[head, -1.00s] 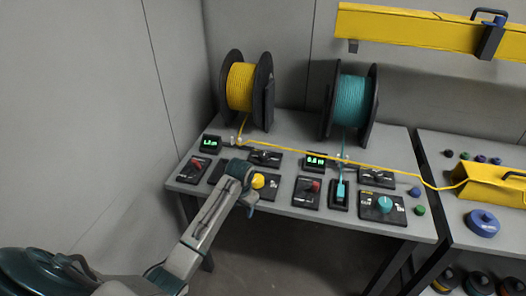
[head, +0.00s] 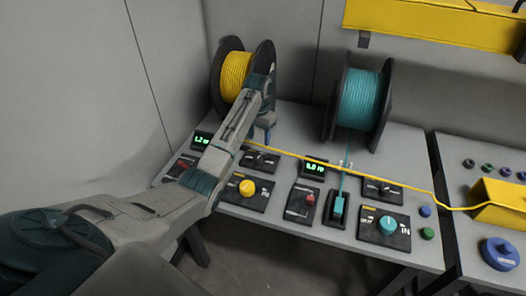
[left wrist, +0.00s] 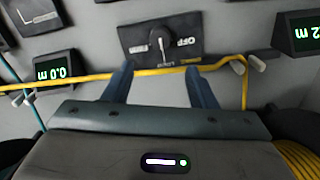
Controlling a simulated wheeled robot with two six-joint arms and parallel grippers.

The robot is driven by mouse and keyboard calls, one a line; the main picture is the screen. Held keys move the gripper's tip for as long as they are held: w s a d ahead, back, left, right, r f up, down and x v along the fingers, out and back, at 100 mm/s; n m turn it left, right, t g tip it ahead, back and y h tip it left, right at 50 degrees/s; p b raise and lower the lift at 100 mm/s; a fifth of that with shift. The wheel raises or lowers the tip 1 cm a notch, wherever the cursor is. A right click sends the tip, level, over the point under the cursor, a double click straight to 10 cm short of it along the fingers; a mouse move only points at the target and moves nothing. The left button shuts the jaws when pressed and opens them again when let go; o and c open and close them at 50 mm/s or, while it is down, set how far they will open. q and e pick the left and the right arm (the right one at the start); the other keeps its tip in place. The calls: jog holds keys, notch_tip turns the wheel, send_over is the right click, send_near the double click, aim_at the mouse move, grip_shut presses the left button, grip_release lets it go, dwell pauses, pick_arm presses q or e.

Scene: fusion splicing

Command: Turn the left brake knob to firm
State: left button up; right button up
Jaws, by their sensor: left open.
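The left brake knob (left wrist: 160,42) is a dark dial with a pale pointer, on a black plate (left wrist: 133,41) marked OFF. In the left wrist view it sits top centre, and its pointer aims down the picture, toward my gripper. In the head view the plate (head: 261,160) lies behind the yellow knob. My left gripper (left wrist: 160,72) is open, with one blue finger on each side of the dial's line and nothing gripped. In the head view the gripper (head: 263,134) hangs above the bench, beside the yellow spool. My right gripper is not in view.
A yellow fibre (left wrist: 88,78) runs across between the gripper and the plate. The yellow spool (head: 236,75) and teal spool (head: 362,100) stand at the back. A yellow knob (head: 247,187), lit meters (head: 313,168) and a teal knob (head: 388,224) are on the bench.

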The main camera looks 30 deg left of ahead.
aim_at(258, 158)
pick_arm(q)
jog(key=f, duration=0.1)
jog(key=s+f, duration=0.1)
jog(key=f+p, duration=0.1)
jog(key=shift+s+f, duration=0.35)
jog(key=shift+f, duration=0.05)
jog(key=f, duration=0.2)
jog(key=w+f, duration=0.1)
jog(key=f, duration=0.1)
jog(key=shift+f+p, duration=0.25)
jog(key=shift+p, duration=0.05)
jog(key=shift+f, duration=0.3)
jog(key=shift+s, duration=0.25)
jog(key=shift+f, duration=0.1)
jog(key=shift+w, duration=0.1)
jog(key=c, duration=1)
